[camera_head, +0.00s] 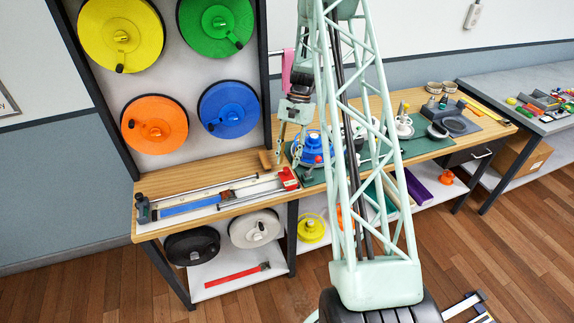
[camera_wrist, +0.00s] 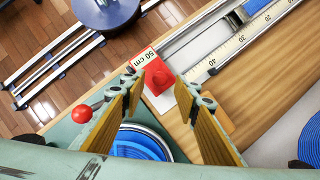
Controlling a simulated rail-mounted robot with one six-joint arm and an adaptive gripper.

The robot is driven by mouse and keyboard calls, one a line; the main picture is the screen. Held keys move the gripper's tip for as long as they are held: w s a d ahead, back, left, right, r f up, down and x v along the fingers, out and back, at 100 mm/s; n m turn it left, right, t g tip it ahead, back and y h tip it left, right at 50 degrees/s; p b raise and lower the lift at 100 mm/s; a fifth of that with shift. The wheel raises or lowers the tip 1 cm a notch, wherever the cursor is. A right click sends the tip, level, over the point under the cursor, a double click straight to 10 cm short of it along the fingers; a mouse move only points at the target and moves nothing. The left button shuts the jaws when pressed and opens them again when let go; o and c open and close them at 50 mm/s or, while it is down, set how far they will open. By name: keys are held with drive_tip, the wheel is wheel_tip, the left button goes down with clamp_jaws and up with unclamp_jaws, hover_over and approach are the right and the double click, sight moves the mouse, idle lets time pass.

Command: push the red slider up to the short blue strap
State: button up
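The red slider (camera_head: 288,179) sits at the right end of the measuring rail on the wooden bench. In the wrist view the slider (camera_wrist: 162,82) carries a "50 cm" label and lies beyond and between the fingertips. The short blue strap (camera_head: 190,205) lies along the left part of the rail, with a clear gap to the slider; a blue piece of it shows at the top of the wrist view (camera_wrist: 254,6). My gripper (camera_head: 291,143) is open and empty, hanging above the bench near the slider; its two fingers (camera_wrist: 163,75) stand apart. Contact with the slider is not visible.
A blue reel (camera_head: 312,145) stands just right of the slider, close to my gripper. A grey end block (camera_head: 143,208) closes the rail's left end. A small wooden block (camera_head: 265,160) lies behind the rail. Large reels hang on the wall panel (camera_head: 185,80).

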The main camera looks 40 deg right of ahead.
sight(288, 178)
drive_tip(key=shift+x, duration=1.2)
clamp_jaws()
